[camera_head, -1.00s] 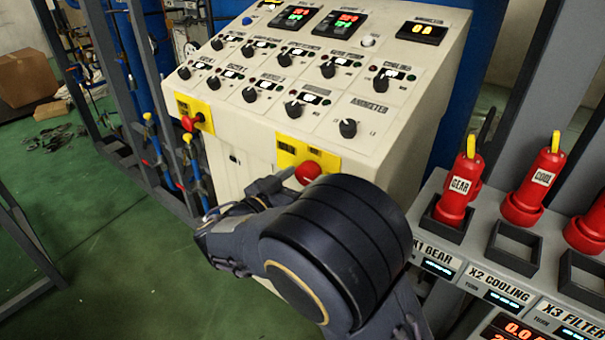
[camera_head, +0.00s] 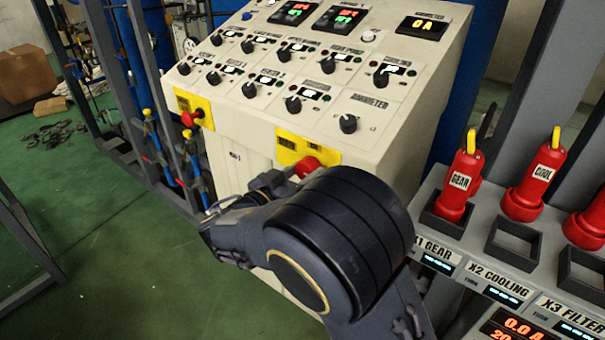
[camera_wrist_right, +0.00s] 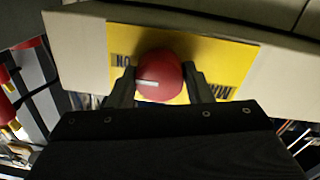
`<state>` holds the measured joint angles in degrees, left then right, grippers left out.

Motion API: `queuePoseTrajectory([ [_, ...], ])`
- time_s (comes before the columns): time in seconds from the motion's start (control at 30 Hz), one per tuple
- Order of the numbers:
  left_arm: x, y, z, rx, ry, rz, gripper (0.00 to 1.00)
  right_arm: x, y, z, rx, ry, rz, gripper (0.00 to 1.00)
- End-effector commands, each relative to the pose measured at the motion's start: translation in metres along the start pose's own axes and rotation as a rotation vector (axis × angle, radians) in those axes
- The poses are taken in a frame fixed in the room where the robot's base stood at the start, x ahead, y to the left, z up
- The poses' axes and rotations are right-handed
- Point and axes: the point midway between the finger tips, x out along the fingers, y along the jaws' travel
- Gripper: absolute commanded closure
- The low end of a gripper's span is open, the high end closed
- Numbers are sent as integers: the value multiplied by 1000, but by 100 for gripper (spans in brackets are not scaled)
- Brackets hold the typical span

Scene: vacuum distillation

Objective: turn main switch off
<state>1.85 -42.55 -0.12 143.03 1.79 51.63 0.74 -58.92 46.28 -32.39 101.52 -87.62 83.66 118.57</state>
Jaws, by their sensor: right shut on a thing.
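The main switch is a round red knob (camera_head: 307,167) on a yellow plate (camera_head: 286,150) at the lower front of the cream control console. In the right wrist view the red knob (camera_wrist_right: 165,68) sits between my two fingers, with a white line across it. The plate (camera_wrist_right: 228,62) there shows upside-down lettering, ON on the left and part of MAIN on the right. My right gripper (camera_wrist_right: 160,88) is shut on the knob. In the head view my right arm hides most of the fingers. My left gripper is not in view.
The console (camera_head: 390,110) carries several black knobs and lit displays. A second red knob (camera_head: 191,118) is on a yellow plate at its left. Red plugs, including GEAR (camera_head: 457,185) and COOL (camera_head: 530,190), stand on a grey rack at the right. Green floor is open at the left.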

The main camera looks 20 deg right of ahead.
Motion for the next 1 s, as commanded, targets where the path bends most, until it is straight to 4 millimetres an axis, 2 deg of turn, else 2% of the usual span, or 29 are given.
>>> queuePoseTrajectory([
  [0.27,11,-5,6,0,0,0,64,0,0,2,-153,6,1,77],
  [0.5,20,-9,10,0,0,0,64,0,0,2,-370,15,3,77],
  [1.0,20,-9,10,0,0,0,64,0,2,0,-849,36,9,77],
])
